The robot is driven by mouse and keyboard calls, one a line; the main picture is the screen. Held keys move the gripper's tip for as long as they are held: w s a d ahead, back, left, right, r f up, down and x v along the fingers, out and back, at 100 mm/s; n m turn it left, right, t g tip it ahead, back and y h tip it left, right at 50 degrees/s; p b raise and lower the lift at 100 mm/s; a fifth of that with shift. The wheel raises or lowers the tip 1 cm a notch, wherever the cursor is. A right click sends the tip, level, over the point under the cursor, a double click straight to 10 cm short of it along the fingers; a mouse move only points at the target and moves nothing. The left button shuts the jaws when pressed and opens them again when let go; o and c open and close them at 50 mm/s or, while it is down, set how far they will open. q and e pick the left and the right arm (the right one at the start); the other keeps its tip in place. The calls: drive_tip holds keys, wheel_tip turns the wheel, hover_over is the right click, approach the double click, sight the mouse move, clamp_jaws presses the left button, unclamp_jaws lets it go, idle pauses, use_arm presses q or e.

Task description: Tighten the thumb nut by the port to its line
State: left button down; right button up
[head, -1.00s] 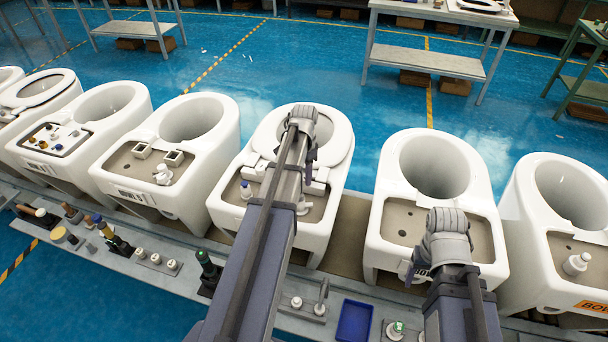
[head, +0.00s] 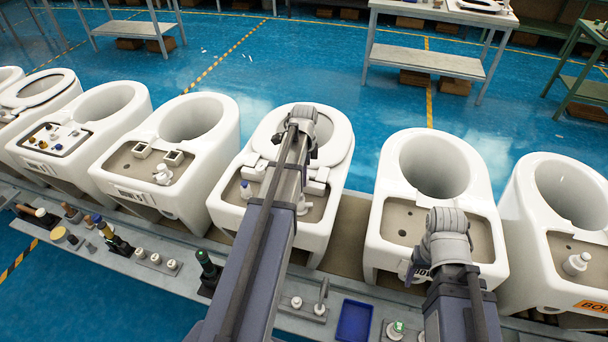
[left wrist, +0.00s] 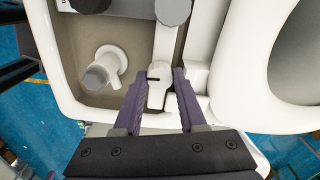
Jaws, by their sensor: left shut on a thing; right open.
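My left gripper (head: 312,148) reaches over the toilet with a seat in the middle of the row. In the left wrist view its two purple fingers (left wrist: 165,76) are shut on a small white part, which appears to be the thumb nut (left wrist: 157,97). A short black line shows by the left fingertip. A white fitting with a grey cap (left wrist: 103,70) stands to the left of the fingers. I cannot tell which opening is the port. My right gripper (head: 425,268) is open and empty, over the front of the toilet to the right.
The seat-fitted toilet's bowl (left wrist: 292,60) is close on the right of the left wrist view. A front rail holds bottles, a blue tray (head: 354,320) and a green-topped part (head: 396,330). More toilets stand on both sides.

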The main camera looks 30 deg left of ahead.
idle(0.3)
use_arm(q)
drive_tip(key=shift+c, duration=2.4)
unclamp_jaws()
wheel_tip(320, 180, up, 8)
drive_tip(key=p, duration=0.8)
drive_tip(key=shift+f, duration=0.1)
